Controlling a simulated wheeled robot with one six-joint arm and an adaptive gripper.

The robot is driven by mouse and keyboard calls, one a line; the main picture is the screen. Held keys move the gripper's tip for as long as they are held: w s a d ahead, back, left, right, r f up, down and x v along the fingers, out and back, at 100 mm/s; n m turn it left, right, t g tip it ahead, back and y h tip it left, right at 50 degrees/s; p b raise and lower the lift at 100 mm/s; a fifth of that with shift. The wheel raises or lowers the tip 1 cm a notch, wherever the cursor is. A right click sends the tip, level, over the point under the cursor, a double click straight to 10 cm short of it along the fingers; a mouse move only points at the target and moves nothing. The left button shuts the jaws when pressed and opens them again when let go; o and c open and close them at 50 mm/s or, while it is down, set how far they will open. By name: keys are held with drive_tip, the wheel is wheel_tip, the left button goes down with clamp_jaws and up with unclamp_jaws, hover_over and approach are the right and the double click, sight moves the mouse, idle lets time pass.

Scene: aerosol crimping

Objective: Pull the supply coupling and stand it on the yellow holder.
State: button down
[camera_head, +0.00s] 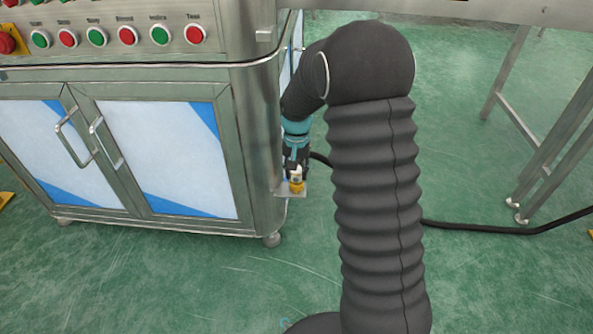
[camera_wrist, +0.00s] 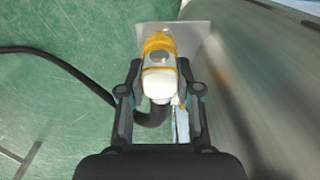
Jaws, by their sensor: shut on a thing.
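My gripper (camera_head: 296,165) points down beside the right end of the steel cabinet and is shut on the supply coupling. In the wrist view, my gripper's fingers (camera_wrist: 160,72) lie on both sides of the coupling (camera_wrist: 158,83), a pale white body with a black hose bending away beneath it. The yellow holder (camera_wrist: 158,40) shows just past the coupling, at a small steel plate. In the head view, the yellow part (camera_head: 296,187) is directly below the white coupling (camera_head: 296,173). The two look touching; how deep the coupling sits is hidden.
The steel plate (camera_head: 283,194) juts from the cabinet (camera_head: 255,140), close to my gripper. The black hose (camera_head: 480,229) runs right across the green floor. Steel table legs (camera_head: 525,130) stand at the right. The floor in front of the cabinet is clear.

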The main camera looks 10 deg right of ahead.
drive_tip(key=shift+f, duration=0.45)
idle(1.6)
drive_tip(key=c, duration=0.7)
unclamp_jaws()
drive_tip(key=shift+r, duration=0.15)
wheel_tip(320, 180, up, 12)
drive_tip(key=shift+f, duration=0.1)
